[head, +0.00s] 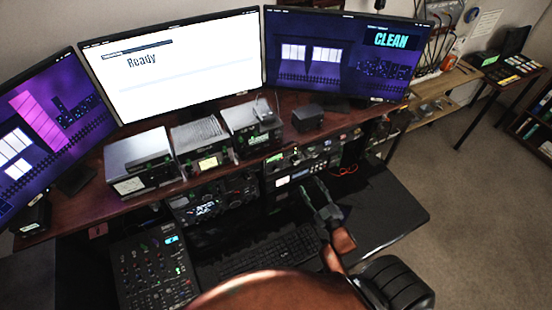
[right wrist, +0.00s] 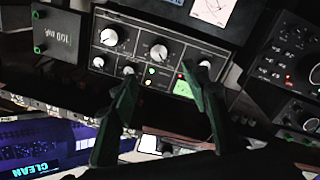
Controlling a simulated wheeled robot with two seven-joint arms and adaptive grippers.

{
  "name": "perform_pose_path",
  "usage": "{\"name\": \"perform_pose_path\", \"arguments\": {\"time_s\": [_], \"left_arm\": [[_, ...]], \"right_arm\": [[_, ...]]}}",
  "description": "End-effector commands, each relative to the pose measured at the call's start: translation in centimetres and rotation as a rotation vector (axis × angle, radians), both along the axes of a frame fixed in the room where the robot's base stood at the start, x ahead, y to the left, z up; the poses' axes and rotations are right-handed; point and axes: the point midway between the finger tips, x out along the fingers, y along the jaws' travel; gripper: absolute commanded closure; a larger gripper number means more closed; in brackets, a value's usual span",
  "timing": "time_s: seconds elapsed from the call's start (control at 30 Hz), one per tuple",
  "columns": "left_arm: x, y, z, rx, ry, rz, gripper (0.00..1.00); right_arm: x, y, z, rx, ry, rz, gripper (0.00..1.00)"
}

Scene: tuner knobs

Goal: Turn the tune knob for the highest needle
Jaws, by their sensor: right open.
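In the right wrist view, a dark panel (right wrist: 152,38) carries several round silver knobs. A large left knob (right wrist: 109,37), a middle knob (right wrist: 158,53) and a smaller lower knob (right wrist: 98,62) show clearly; their labels are too small to read. A white meter face (right wrist: 213,12) with a thin needle is at the top, partly cut off. My right gripper (right wrist: 160,76) is open and empty, its fingers in front of the panel's lower edge, apart from the middle knob. In the head view, the right gripper (head: 320,196) is before the equipment rack (head: 300,161). My left gripper is out of view.
Radio gear (head: 215,198) stands left of the rack, with a mixer (head: 153,268) nearer. A keyboard (head: 270,252) lies under my right gripper's left side. Monitors stand behind; one reads "Ready" (head: 170,75), another "CLEAN" (head: 391,40). The black desk (head: 385,210) is clear at right.

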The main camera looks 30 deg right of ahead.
Motion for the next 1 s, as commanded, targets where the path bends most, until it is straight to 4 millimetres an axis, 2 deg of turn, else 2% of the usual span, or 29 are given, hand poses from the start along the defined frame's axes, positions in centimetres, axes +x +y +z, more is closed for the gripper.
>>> {"name": "perform_pose_path", "arguments": {"time_s": [0.47,0.57,0.67,0.77,0.9,1.0], "left_arm": [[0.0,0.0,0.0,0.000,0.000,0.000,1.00],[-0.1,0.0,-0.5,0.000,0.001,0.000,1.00],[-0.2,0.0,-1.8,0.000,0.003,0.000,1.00],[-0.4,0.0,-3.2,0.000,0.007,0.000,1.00],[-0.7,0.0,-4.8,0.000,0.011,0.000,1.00],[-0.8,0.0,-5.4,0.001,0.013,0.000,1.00]], "right_arm": [[0.0,0.0,0.0,0.003,0.000,0.000,0.57],[0.2,-0.5,0.2,0.077,-0.020,-0.006,0.57],[0.8,-1.6,0.3,0.290,-0.065,-0.014,0.57],[1.7,-2.5,0.4,0.597,-0.120,-0.011,0.57],[3.0,-2.3,0.1,1.001,-0.159,0.016,0.57],[3.7,-1.7,-0.1,1.205,-0.164,0.035,0.57]]}}
